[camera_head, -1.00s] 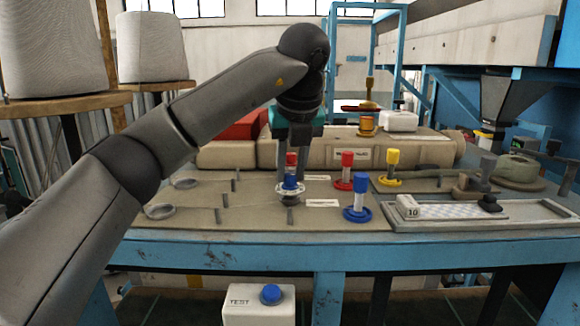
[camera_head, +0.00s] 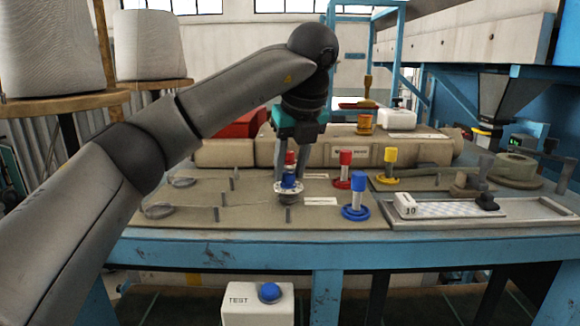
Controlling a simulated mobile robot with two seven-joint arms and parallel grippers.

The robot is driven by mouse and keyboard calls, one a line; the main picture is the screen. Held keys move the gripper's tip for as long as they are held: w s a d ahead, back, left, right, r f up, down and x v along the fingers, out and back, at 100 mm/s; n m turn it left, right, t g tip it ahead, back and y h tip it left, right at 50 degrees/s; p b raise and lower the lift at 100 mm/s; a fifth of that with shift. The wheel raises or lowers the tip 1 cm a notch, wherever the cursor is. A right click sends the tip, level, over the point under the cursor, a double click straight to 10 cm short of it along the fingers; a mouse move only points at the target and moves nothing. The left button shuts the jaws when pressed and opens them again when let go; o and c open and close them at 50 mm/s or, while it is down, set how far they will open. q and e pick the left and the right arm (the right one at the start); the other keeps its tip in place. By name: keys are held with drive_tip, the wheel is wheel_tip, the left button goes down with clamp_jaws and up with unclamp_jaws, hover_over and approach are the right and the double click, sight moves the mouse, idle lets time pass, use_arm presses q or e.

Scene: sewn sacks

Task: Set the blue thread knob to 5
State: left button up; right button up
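A blue knob (camera_head: 288,181) with a pale marked dial ring at its base stands on the brown panel (camera_head: 240,222). The marks on the dial are too small to read. My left gripper (camera_head: 289,172) points down over this knob, its fingers spread to either side of the blue top. Whether they touch it cannot be told. A red-topped knob (camera_head: 291,157) is right behind, partly hidden by the gripper. Another blue post (camera_head: 356,192) on a blue ring stands to the right, with nothing on it. My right gripper is not in view.
A red post (camera_head: 345,165) and a yellow post (camera_head: 390,160) stand behind the right blue post. A block marked 10 (camera_head: 407,204) sits on a tray at the right. A white TEST box (camera_head: 240,304) with a blue button is below.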

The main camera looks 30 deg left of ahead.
use_arm(q)
drive_tip(key=shift+o, duration=1.4)
drive_tip(key=shift+r, duration=0.15)
drive_tip(key=v, duration=1.5)
drive_tip(key=shift+d, duration=0.15)
